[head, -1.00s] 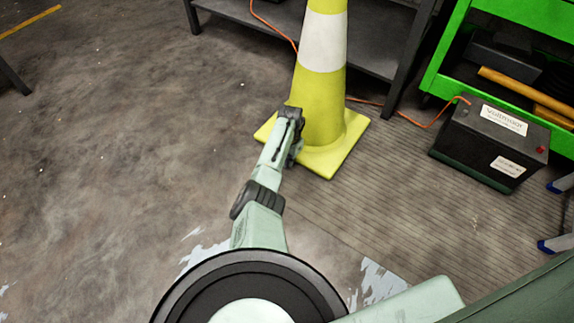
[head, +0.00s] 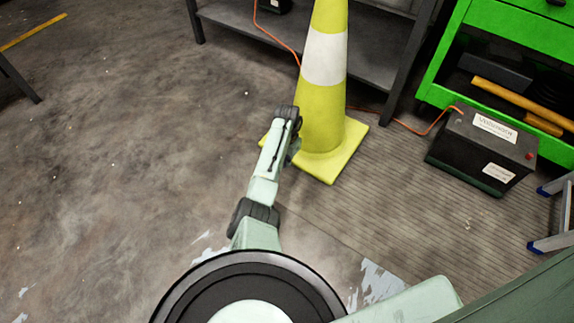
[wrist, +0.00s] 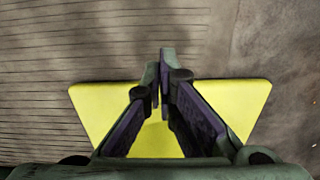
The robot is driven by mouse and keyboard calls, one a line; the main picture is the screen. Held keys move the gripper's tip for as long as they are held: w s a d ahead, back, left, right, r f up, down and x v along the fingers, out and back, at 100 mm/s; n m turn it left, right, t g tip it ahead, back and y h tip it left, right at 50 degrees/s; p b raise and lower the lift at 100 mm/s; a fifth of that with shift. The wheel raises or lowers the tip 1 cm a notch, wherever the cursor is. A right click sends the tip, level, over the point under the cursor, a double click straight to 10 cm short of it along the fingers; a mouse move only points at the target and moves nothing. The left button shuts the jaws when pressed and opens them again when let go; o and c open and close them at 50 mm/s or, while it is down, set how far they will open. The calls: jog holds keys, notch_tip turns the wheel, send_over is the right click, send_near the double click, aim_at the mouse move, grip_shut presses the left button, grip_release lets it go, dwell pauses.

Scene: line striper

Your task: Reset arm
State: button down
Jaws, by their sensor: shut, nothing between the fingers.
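My arm reaches forward over the floor in the head view, with my gripper (head: 287,112) at its far end. The gripper overlaps the left side of the yellow cone (head: 322,110) in the picture; I cannot tell whether they touch. In the wrist view my gripper (wrist: 162,88) has its two fingers close together and nothing shows between them. The cone's yellow base (wrist: 235,98) lies beyond the fingers there, on the ribbed floor. The cone stands upright and has a white band.
A black battery (head: 482,150) with an orange cable stands to the right. Behind it is a green cart (head: 520,40) holding yellow-orange bars. A dark metal shelf (head: 380,65) stands behind the cone. A ladder foot (head: 552,240) shows at the right edge. The left floor is largely clear.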

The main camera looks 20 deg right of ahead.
jog(key=shift+r, duration=0.6)
